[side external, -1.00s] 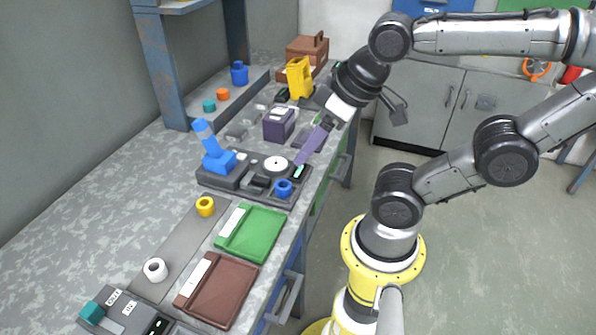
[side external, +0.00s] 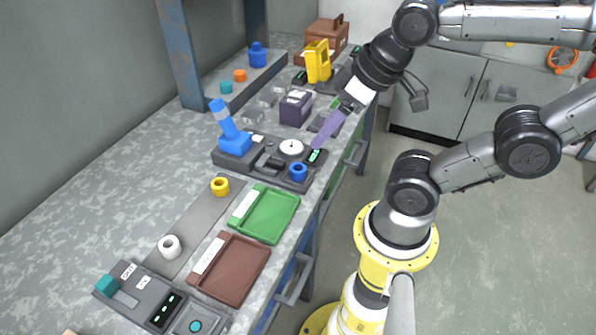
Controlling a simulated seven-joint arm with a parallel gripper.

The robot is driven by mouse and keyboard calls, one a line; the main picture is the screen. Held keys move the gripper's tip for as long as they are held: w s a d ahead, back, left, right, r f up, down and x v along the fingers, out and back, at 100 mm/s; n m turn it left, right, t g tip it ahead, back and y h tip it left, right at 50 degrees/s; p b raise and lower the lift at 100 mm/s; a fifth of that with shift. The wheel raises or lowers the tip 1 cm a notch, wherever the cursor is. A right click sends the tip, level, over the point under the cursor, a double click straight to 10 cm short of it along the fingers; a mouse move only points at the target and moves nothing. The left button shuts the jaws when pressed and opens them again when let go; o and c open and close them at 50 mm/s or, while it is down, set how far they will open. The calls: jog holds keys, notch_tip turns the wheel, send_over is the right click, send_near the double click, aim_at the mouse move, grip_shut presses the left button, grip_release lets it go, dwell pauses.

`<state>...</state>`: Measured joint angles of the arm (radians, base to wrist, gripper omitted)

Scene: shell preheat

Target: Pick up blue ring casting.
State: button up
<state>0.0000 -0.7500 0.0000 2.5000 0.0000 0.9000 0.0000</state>
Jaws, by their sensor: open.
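The blue ring casting (side external: 298,172) sits at the front right corner of the dark press fixture (side external: 230,160), next to a white round dial (side external: 291,148) and a small green-lit display (side external: 315,156). My gripper (side external: 320,144), with purple fingers, is open and points down and left. Its fingertips are above and slightly right of the ring in the picture, apart from it, close to the dial and display. The gap between the fingers is hard to make out from this side.
A blue lever (side external: 228,125) rises from the fixture's left. A purple box (side external: 295,108) stands behind. In front are a green tray (side external: 265,214), a brown tray (side external: 232,268), a yellow ring (side external: 220,187), a white ring (side external: 170,246) and a control box (side external: 140,293).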

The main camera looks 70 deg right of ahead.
jog(key=shift+c, duration=0.6)
